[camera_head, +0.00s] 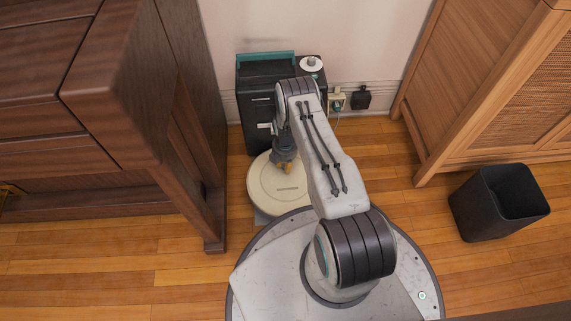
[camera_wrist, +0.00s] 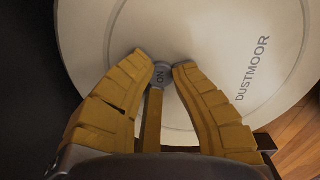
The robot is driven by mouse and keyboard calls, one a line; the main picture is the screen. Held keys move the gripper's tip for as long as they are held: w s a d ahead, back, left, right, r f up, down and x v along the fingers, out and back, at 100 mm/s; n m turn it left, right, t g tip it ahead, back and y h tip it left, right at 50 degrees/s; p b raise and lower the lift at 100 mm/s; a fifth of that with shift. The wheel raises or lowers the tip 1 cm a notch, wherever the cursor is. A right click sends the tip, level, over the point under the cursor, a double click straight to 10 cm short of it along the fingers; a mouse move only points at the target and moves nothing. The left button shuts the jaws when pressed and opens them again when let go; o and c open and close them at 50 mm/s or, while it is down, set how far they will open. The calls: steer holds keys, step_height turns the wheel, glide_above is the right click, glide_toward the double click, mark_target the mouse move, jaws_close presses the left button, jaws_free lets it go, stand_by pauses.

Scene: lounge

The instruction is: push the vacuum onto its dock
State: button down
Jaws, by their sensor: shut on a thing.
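The vacuum (camera_head: 282,190) is a flat, round, cream disc on the wooden floor; in the wrist view its top (camera_wrist: 220,45) reads DUSTMOOR. A black upright unit with a teal edge on top, apparently the dock (camera_head: 256,90), stands against the wall just behind it. The vacuum's far edge is close to the unit's foot; I cannot tell whether they touch. My gripper (camera_head: 287,166) reaches down onto the vacuum's top. In the wrist view its yellow fingers (camera_wrist: 162,64) close around the small grey ON button (camera_wrist: 160,75). My arm hides part of the dock and the vacuum's right side.
A dark wooden cabinet (camera_head: 130,90) stands close on the left, its leg (camera_head: 212,225) near the vacuum. A wall socket with plugs (camera_head: 340,101) is right of the dock. A lighter cabinet (camera_head: 490,80) and a black bin (camera_head: 497,203) stand further right, with clear floor between.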

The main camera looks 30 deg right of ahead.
steer(key=shift+w, duration=0.2)
steer(key=c, duration=1.1)
jaws_free()
steer(key=shift+s, duration=0.15)
steer(key=shift+r, duration=0.1)
step_height(320, 180, up, 12)
steer(key=shift+f, duration=0.1)
